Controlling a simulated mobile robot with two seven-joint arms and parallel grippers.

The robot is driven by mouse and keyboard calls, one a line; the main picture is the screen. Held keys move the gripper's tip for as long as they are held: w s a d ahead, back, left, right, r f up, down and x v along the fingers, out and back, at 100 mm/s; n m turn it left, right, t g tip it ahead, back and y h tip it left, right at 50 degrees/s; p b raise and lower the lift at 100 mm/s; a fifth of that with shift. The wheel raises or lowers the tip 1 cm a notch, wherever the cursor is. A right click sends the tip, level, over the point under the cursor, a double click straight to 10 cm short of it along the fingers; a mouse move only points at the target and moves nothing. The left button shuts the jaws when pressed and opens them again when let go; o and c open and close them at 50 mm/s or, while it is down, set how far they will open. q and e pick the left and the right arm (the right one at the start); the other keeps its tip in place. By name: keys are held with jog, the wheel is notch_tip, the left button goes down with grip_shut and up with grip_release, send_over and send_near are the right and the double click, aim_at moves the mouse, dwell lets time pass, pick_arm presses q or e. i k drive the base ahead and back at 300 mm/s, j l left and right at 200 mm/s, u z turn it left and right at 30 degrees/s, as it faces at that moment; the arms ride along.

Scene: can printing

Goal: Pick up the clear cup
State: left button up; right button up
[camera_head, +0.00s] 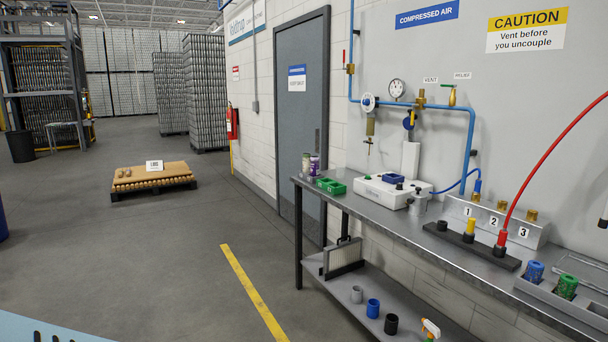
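A small pale, greyish cup-like object (420,204) stands on the metal bench (345,186), at the front right of a white device (392,192). It looks partly see-through, but it is too small to be sure that it is the clear cup. On the lower shelf (340,276) stand a grey cup (357,295), a blue cup (373,308) and a black cup (391,324) in a row. Neither of my grippers is in view.
A green tray (330,186) and small cans (314,165) are at the bench's left end. A panel filter (343,257) stands on the shelf. The floor left of the yellow line (252,291) is mostly clear.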

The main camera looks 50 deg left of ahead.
aim_at(340, 170)
jog(key=u, duration=1.25)
jog(key=i+j+z, duration=0.3)
jog(key=i+j, duration=0.25)
jog(key=i, duration=0.35)
jog(key=i+j+z, duration=0.35)
jog(key=i+j, duration=0.35)
jog(key=i, duration=0.15)
jog(key=i+j+z, duration=0.3)
jog(key=i+j, duration=0.4)
jog(key=j, duration=0.25)
